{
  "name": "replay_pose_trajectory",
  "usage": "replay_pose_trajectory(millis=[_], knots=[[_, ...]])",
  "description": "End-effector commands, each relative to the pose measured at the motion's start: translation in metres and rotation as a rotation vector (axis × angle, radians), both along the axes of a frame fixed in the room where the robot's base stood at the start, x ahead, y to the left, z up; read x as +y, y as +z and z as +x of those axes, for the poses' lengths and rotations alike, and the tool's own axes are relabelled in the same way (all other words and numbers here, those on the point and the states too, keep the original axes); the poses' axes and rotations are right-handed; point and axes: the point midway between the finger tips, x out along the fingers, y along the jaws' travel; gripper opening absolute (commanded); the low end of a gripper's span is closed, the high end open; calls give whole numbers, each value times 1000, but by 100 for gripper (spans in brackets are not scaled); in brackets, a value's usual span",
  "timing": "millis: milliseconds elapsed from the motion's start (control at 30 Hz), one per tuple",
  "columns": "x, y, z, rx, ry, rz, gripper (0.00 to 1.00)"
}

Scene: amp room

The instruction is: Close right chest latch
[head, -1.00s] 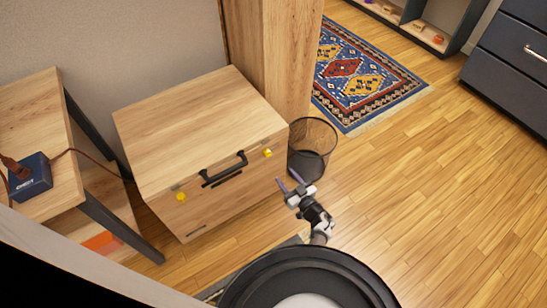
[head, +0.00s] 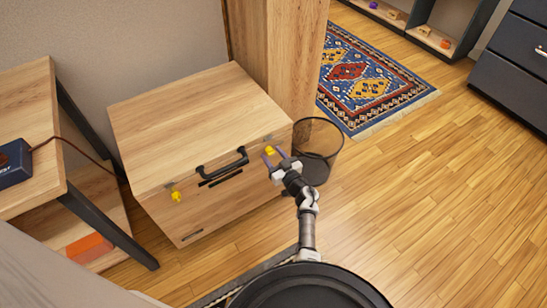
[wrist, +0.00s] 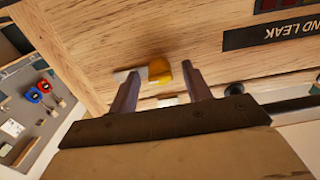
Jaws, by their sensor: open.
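The wooden chest (head: 190,120) stands with its lid down and a black handle (head: 225,167) on its front. The right latch (head: 269,151) is a small yellow piece near the chest's right front corner. It also shows in the wrist view (wrist: 160,72), between my fingertips. My gripper (head: 274,158) is open around or just in front of this latch; I cannot tell whether the fingers touch it. The left latch (head: 176,196) is yellow and sits lower left on the front. How far the right latch is turned is hard to tell.
A black mesh waste bin (head: 318,150) stands close to the right of the chest and my gripper. A wooden side table (head: 35,150) with dark legs is at the left. A patterned rug (head: 362,85) lies behind. The wooden floor (head: 430,200) at the right is clear.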

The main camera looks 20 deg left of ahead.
Motion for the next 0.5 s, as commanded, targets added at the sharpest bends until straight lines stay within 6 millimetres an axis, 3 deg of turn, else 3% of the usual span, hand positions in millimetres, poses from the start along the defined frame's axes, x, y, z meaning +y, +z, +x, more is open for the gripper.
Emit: replay_pose_trajectory(millis=[133, 433, 500], knots=[[0, 0, 0, 0, 0, 0, 46], [0, 0, 0, 0, 0, 0, 7], [0, 0, 0, 0, 0, 0, 4]])
